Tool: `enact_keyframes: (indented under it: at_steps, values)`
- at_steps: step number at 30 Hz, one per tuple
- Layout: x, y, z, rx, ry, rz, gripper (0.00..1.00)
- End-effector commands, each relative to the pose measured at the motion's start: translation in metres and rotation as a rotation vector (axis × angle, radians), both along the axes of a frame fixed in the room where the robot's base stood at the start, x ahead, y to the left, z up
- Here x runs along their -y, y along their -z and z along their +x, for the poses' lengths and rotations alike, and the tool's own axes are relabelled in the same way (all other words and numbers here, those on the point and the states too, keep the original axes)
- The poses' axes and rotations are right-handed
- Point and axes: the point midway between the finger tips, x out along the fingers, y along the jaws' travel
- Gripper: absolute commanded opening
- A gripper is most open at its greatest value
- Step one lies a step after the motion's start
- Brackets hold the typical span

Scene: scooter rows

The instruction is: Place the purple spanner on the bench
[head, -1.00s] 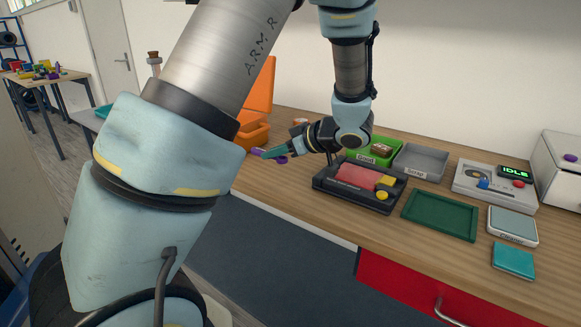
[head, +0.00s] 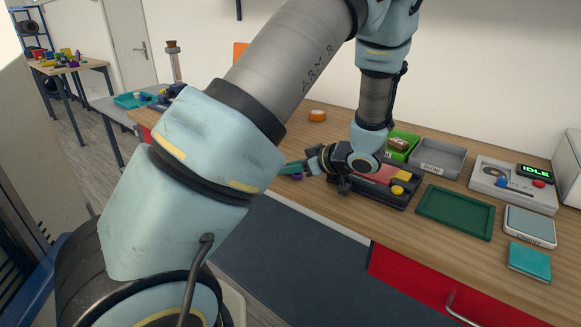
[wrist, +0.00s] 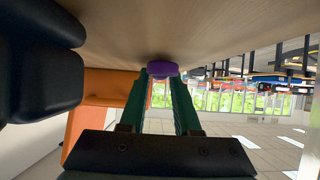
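The purple spanner (head: 297,177) shows as a small purple part under my green fingertips in the head view; its far end is hidden behind my arm. In the wrist view its purple end (wrist: 162,69) sits between the tips of my gripper (wrist: 160,82), against the wooden surface. My gripper (head: 291,168) is shut on it, low at the left part of the wooden bench (head: 397,228). I cannot tell whether the spanner touches the bench top.
A black tray with red and yellow items (head: 401,200) lies right beside my wrist. A green tray (head: 455,213), grey bin (head: 438,158), green bin (head: 402,144) and a device reading IDLE (head: 512,186) stand further right. An orange round item (head: 317,115) lies behind.

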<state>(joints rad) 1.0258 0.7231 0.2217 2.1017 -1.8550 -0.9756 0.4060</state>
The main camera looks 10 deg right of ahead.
Motion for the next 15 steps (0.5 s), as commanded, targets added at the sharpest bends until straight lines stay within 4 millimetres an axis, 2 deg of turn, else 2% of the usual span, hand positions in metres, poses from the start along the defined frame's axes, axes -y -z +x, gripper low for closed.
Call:
enact_keyframes:
  at_steps: [1,6,15]
  values:
    - [0.0,-0.0002,0.0,0.0,0.0,0.0,0.38]
    - [0.0,-0.0004,0.0,0.0,0.0,0.0,0.57]
    - [0.0003,-0.0036,0.0001,0.0,0.001,0.0,0.57]
